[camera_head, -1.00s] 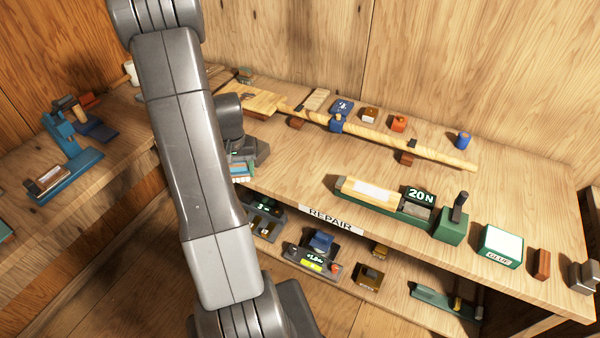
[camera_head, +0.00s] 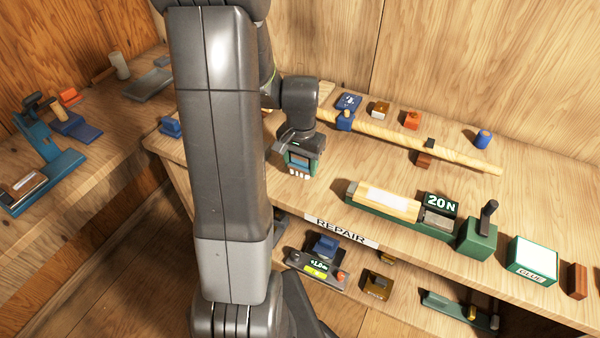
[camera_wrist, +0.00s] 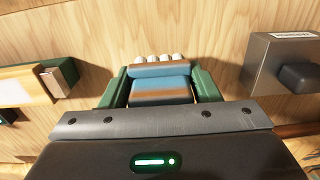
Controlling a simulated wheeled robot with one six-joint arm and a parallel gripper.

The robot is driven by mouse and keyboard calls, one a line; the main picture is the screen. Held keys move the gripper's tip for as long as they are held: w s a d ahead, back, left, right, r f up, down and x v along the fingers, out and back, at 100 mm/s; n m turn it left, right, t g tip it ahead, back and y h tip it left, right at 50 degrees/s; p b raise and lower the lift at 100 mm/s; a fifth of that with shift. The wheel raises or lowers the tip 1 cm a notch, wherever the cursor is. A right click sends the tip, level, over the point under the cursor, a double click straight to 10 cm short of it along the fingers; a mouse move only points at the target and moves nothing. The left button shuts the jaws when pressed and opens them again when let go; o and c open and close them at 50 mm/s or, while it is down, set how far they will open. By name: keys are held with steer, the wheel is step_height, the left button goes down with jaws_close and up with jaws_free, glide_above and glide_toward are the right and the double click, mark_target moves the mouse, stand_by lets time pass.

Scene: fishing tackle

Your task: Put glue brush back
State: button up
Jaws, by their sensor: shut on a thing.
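My gripper (camera_head: 302,166) hangs over the repair bench, left of the green 20 N fixture. In the wrist view its green jaws (camera_wrist: 162,88) are shut on a blue block with a brown band and a row of white rounded tufts, which looks like the glue brush (camera_wrist: 160,72). A green and white box marked GLUE (camera_head: 532,258) stands at the bench's right front. A green block with a dark upright handle (camera_head: 479,238) stands left of it.
The 20 N fixture (camera_head: 440,228) with a pale rod piece lies along the front edge. A long wooden rod (camera_head: 400,135) rests on supports behind it. A REPAIR label (camera_head: 341,232) marks the edge above a lower shelf of tools. Bare bench lies between rod and fixture.

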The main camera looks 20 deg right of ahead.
mark_target(300, 174)
steer(key=shift+f, duration=2)
steer(key=shift+f, duration=0.2)
steer(key=o, duration=0.9)
step_height(300, 174, up, 12)
steer(key=shift+r, duration=0.25)
